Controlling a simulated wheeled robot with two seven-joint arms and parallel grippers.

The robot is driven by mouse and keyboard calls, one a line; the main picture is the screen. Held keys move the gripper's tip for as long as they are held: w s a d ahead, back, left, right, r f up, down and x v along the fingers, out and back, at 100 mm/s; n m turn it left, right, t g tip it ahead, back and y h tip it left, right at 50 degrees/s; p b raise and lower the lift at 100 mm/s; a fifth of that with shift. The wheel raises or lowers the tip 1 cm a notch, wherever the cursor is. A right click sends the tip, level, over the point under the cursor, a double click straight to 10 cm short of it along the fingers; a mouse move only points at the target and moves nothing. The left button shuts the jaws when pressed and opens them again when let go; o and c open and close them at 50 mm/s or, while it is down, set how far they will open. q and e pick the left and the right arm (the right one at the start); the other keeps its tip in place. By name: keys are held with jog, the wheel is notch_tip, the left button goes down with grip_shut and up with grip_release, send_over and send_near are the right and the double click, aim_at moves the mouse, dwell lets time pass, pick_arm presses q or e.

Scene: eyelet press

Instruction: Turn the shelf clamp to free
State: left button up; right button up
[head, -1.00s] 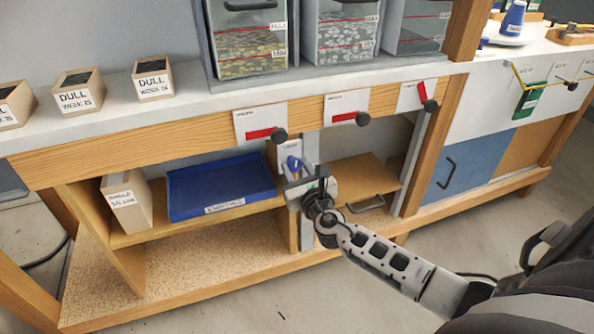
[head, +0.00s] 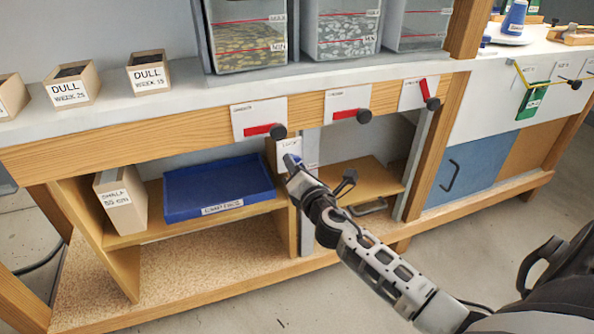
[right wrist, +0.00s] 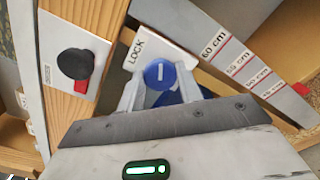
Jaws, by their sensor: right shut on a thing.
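The shelf clamp shows in the right wrist view as a round blue knob (right wrist: 159,73) with a short white line on its face. It sits on a white plate (right wrist: 147,48) whose visible word is LOCK. My right gripper (right wrist: 160,84) is shut on the blue knob, one finger on each side. In the head view, my right gripper (head: 295,170) is at the post under the counter, with a bit of the blue clamp (head: 290,160) showing at its tips. The rest of the plate's lettering is hidden. My left gripper is not in view.
A black knob (right wrist: 75,63) with a red bar is close beside the gripper. A strip marked in centimetres (right wrist: 236,60) runs along the post. A blue tray (head: 220,190) lies on the left shelf; a wooden shelf board (head: 350,172) is to the right.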

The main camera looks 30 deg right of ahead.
pick_arm(q)
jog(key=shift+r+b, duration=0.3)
jog(key=shift+b, duration=0.05)
pick_arm(e)
jog(key=shift+m, duration=2.7)
jog(key=o, duration=1)
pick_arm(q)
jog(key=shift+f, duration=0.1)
